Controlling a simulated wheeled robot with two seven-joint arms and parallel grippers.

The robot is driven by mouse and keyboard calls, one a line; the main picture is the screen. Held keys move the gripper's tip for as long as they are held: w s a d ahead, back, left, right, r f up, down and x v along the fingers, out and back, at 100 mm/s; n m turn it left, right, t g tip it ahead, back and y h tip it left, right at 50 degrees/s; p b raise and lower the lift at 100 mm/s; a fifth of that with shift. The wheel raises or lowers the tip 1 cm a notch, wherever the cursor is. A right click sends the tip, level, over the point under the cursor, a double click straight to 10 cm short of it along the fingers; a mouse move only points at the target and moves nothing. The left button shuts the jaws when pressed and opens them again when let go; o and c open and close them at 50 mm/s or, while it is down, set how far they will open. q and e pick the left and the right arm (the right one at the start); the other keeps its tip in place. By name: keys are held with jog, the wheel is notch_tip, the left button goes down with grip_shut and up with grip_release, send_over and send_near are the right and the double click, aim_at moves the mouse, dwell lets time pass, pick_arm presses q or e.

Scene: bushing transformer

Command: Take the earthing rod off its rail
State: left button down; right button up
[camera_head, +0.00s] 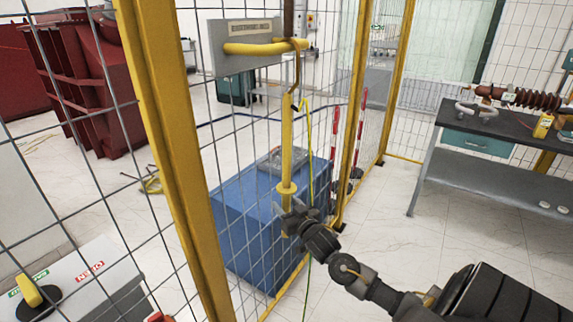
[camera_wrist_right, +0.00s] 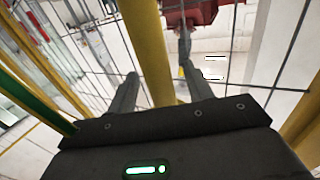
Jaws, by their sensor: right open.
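The yellow earthing rod (camera_head: 287,140) hangs upright in front of the mesh fence, with a round collar (camera_head: 286,188) near its lower end. Its top is at the yellow rail (camera_head: 255,47) on a grey labelled plate (camera_head: 222,62). My right gripper (camera_head: 288,211) is at the rod's lower end, just below the collar. In the right wrist view its fingers (camera_wrist_right: 160,88) are open, with a yellow bar that looks like the rod (camera_wrist_right: 147,45) between them. I cannot tell whether the fingers touch it. My left gripper is not in view.
A yellow fence post (camera_head: 165,130) stands left of the rod and another (camera_head: 352,110) stands right. A blue box (camera_head: 240,225) sits behind the mesh. A yellow-green cable (camera_head: 308,150) hangs beside the rod. A dark-topped bench (camera_head: 500,125) stands at right; the floor before it is clear.

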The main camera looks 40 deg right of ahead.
jog(key=shift+w, duration=0.25)
jog(key=c, duration=1.1)
jog(key=shift+r, duration=0.1)
grip_shut()
jog(key=shift+d, duration=0.1)
